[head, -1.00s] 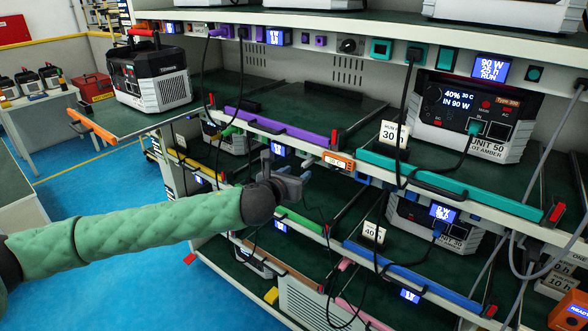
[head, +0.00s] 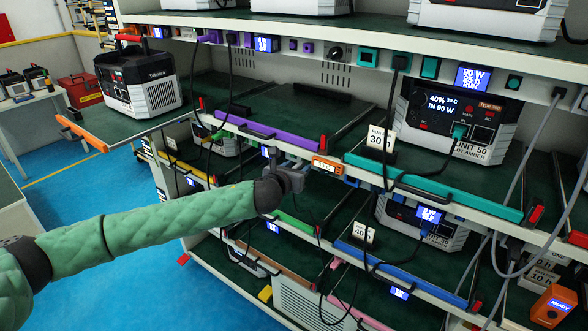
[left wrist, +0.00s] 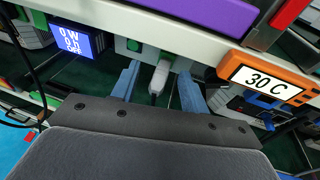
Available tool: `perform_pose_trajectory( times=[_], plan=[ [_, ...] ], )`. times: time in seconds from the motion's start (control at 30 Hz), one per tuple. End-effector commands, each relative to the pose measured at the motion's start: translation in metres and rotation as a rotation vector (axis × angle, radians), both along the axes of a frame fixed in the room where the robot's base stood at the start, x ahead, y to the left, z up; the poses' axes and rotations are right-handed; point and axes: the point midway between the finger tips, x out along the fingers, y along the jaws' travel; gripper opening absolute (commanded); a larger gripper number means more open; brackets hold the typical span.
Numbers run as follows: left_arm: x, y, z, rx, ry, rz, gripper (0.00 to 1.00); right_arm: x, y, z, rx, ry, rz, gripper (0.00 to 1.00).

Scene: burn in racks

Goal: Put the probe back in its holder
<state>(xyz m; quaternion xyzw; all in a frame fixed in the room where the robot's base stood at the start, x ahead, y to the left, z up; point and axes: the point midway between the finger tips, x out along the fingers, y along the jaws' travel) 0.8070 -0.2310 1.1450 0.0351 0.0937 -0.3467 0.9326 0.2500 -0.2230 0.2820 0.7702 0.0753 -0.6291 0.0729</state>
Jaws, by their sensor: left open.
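My left gripper (head: 292,176) is in front of the rack's middle shelf edge, just left of and below an orange display reading 30 C (head: 328,165). In the left wrist view its two blue-grey fingers (left wrist: 158,84) are apart. A small pale-grey piece with a dark lower end (left wrist: 159,76) shows between them, below the shelf edge; it may be the probe, but I cannot tell, nor whether a finger touches it. The orange display (left wrist: 266,80) is right of the fingers there. I cannot pick out the holder for certain. My right gripper is not in view.
A purple bar (head: 268,130) and a teal bar (head: 432,188) run along the shelf edge. Black cables hang in front of the rack, one looping below my gripper (head: 322,290). A power unit (head: 455,120) stands at right. The blue floor (head: 130,270) at left is clear.

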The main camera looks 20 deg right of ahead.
Motion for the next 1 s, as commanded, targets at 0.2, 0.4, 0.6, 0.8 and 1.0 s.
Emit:
perform_pose_trajectory(
  times=[0.2,0.4,0.6,0.8,1.0],
  plan=[
    [-0.0001,0.0001,-0.0003,0.0,0.0,0.0,0.37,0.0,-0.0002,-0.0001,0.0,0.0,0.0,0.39],
    [-0.0001,0.0001,-0.0003,0.0,0.0,0.0,0.0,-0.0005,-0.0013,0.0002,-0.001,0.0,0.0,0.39],
    [-0.0002,0.0002,-0.0003,0.0,0.0,0.0,0.06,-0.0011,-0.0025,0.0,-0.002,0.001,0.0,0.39],
    [-0.0002,0.0002,-0.0003,-0.001,0.001,0.0,0.0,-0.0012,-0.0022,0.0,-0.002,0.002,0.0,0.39],
    [-0.0005,0.0014,-0.0003,0.0,0.001,0.001,0.0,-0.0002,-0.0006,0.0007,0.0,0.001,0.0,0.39]
  ],
)
